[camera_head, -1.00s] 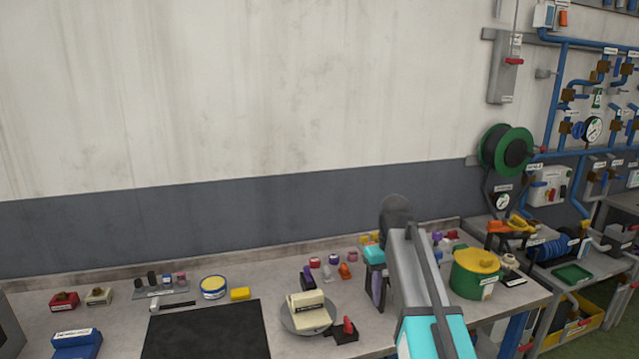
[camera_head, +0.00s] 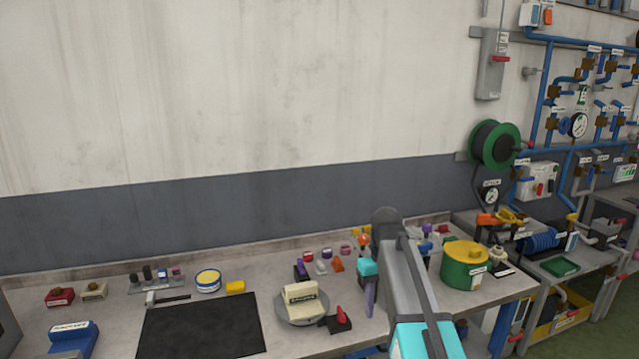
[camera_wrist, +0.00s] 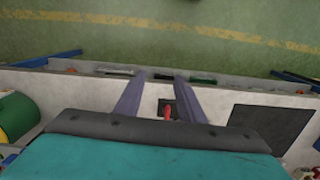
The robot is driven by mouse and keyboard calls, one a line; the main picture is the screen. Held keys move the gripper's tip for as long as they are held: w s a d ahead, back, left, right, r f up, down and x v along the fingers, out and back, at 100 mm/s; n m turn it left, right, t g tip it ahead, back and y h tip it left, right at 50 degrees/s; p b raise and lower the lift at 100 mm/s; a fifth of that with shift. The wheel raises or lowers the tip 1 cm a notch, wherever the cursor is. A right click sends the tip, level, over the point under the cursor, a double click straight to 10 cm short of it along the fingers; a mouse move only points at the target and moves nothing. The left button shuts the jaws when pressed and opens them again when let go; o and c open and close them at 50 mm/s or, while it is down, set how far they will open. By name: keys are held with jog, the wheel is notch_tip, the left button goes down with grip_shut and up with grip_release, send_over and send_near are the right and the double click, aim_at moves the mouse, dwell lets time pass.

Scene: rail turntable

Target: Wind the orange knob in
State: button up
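A round orange knob (camera_head: 363,240) shows just above and behind my gripper in the head view; its base is hidden. A second, smaller orange piece (camera_head: 337,265) sits on the bench left of my gripper; I cannot tell which one the task means. My gripper (camera_head: 369,300) points down over the bench, right of the turntable. In the wrist view its two fingers (camera_wrist: 161,82) are spread apart with nothing held between them. A red lever on a black base (camera_wrist: 168,112) shows below and between the fingers, apart from them.
A cream block (camera_head: 300,297) stands on a grey disc (camera_head: 290,316), with the red lever (camera_head: 340,315) beside it. A green drum with a yellow lid (camera_head: 463,270) stands right of my arm. A black mat (camera_head: 200,325) lies left. Small purple, pink and red pieces stand behind.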

jog(key=s+f+g+b, duration=0.2)
jog(key=s+f, duration=0.3)
jog(key=f, duration=0.7)
jog(key=s+d+f+g+b, duration=0.15)
jog(key=s+f, duration=0.45)
jog(key=f, duration=0.6)
jog(key=s+a+f+g+b, duration=0.1)
jog(key=s+f+b, duration=0.3)
jog(key=f, duration=0.8)
jog(key=s+f+m+b, duration=0.3)
jog(key=s+f, duration=2)
jog(key=s, duration=0.3)
jog(key=shift+d+f+g, duration=0.2)
jog(key=shift+d+g, duration=0.05)
jog(key=shift+g, duration=0.1)
jog(key=shift+c, duration=0.6)
jog(key=shift+s, duration=0.1)
